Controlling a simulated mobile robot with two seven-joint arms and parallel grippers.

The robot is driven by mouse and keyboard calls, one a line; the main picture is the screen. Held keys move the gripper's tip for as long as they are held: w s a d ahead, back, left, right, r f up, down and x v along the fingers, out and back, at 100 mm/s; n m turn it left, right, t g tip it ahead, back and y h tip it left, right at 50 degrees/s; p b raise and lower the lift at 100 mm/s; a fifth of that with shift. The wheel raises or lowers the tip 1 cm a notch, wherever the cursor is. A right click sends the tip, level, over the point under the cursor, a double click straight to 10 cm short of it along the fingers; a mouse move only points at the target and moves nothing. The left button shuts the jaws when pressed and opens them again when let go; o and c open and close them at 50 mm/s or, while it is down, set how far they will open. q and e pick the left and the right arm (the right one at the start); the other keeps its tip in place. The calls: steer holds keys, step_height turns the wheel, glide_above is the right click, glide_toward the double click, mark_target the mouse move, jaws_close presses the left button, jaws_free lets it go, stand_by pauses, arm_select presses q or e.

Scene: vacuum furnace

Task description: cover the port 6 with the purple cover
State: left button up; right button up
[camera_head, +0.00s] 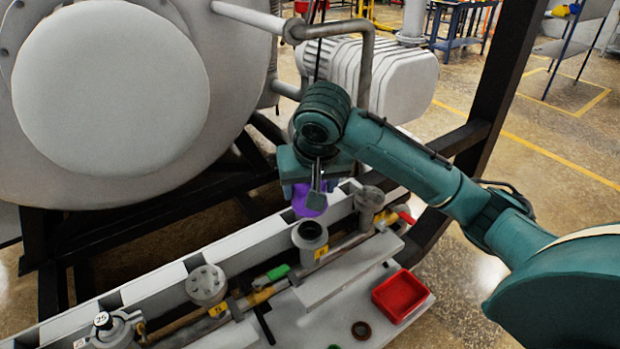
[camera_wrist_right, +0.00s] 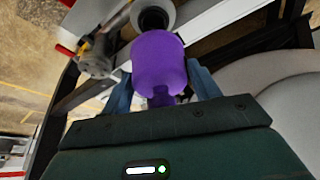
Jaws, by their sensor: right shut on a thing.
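The purple cover (camera_head: 309,203) is in my right gripper (camera_head: 316,190), just above and slightly behind an open grey port (camera_head: 310,236) with a dark bore. A small yellow tag is beside this port; its number is too small to read surely. In the right wrist view the purple cover (camera_wrist_right: 158,62) sits between the blue fingers of my right gripper (camera_wrist_right: 162,92). My left gripper is not in view.
A capped port (camera_head: 206,285) and a valve (camera_head: 108,328) stand to the left along the pipe. Another grey port (camera_head: 370,200) stands close on the right, near a red handle (camera_head: 406,216). A red tray (camera_head: 400,296) is at the lower right. The large furnace door (camera_head: 110,85) is behind.

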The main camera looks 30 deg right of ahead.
mark_target(308, 223)
steer(key=shift+f, duration=3.55)
steer(key=shift+f, duration=0.3)
steer(key=o, duration=1)
steer(key=shift+o, duration=0.2)
steer(key=v, duration=1.3)
